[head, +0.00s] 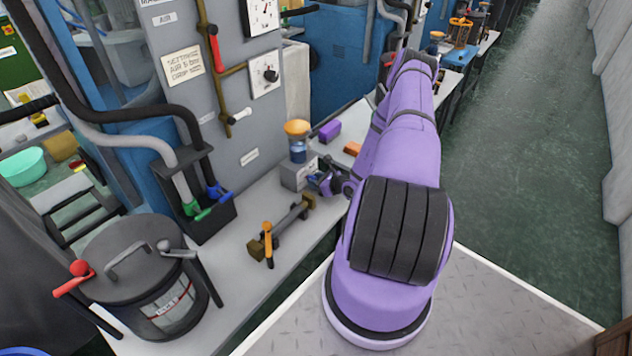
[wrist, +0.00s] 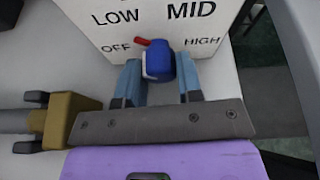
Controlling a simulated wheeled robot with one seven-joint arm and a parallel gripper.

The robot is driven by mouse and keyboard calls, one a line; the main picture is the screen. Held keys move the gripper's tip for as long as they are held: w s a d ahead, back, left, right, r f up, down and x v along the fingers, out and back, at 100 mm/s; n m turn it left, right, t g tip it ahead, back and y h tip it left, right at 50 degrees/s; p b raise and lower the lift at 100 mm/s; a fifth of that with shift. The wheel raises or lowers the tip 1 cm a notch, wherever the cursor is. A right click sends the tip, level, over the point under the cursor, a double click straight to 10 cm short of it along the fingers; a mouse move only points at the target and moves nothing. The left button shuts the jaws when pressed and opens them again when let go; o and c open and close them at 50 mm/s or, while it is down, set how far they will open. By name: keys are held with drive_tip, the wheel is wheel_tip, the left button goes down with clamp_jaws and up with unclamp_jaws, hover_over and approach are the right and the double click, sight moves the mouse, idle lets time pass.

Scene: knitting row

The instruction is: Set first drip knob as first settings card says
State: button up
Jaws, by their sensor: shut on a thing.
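The drip knob (wrist: 158,60) is blue with a red pointer, on a white face (wrist: 110,32) marked OFF, LOW, MID and HIGH. In the wrist view the pointer lies up and left of the knob, between OFF and LOW. My gripper (wrist: 159,66) is shut on the knob, one finger on each side. In the head view my gripper (head: 326,183) is at the grey box (head: 296,174) under a blue jar with an orange cap (head: 297,128); the knob is not clear there. The settings card (head: 183,64) reads "SETTING AIR 5 bar DROP"; its last word is unclear.
A brass-ended tool (head: 281,229) with an orange-handled piece lies left of the box on the bench. A purple block (head: 330,130) and an orange block (head: 352,148) lie beyond it. A grey drum (head: 140,280) and black holder (head: 207,215) stand left.

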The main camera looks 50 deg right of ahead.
drive_tip(key=m+y, duration=0.1)
drive_tip(key=m, duration=0.1)
drive_tip(key=shift+f+m, duration=0.1)
drive_tip(key=shift+m, duration=0.2)
drive_tip(key=shift+m+y, duration=1.2)
drive_tip(key=shift+m, duration=0.2)
drive_tip(key=o, duration=0.6)
drive_tip(key=shift+d, duration=0.1)
drive_tip(key=v, duration=1.1)
drive_tip(key=shift+f, duration=0.15)
